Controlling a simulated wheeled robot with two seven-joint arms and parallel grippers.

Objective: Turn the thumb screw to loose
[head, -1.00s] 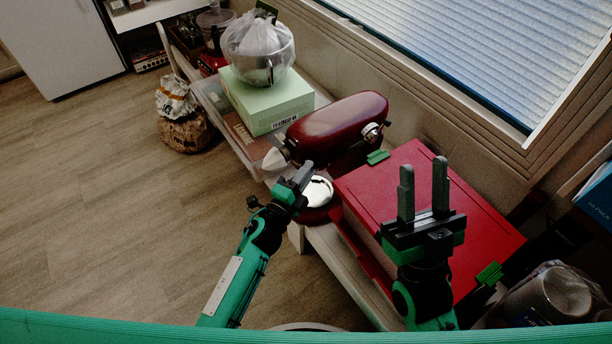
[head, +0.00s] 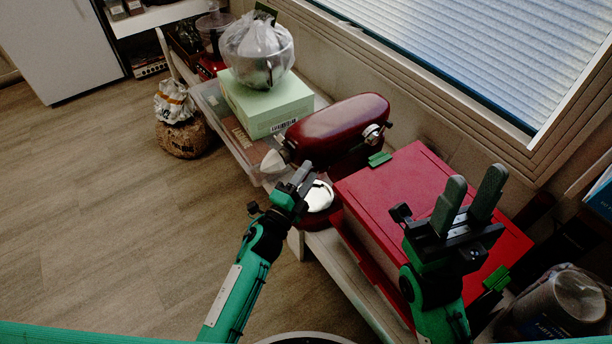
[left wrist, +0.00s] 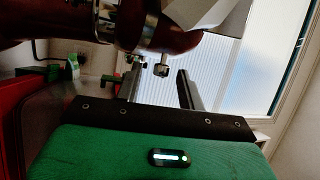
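A dark red stand mixer (head: 335,122) stands on the low shelf, with a pale cone at its left end and a silver fitting (head: 372,132) on its near right side. I cannot tell for certain which part is the thumb screw. My left gripper (head: 304,172) is beside the mixer's left end, above its base plate. In the left wrist view its fingers (left wrist: 158,78) are apart and empty, below the mixer head (left wrist: 170,38); a small metal shaft (left wrist: 161,68) shows between the tips. My right gripper (head: 474,182) is open and empty above the red box.
A red box (head: 400,185) with green clips sits right of the mixer. A light green box (head: 265,105) carrying a plastic-wrapped bowl (head: 258,50) stands to its left. A bagged container (head: 560,300) is at lower right. The floor at left is mostly clear.

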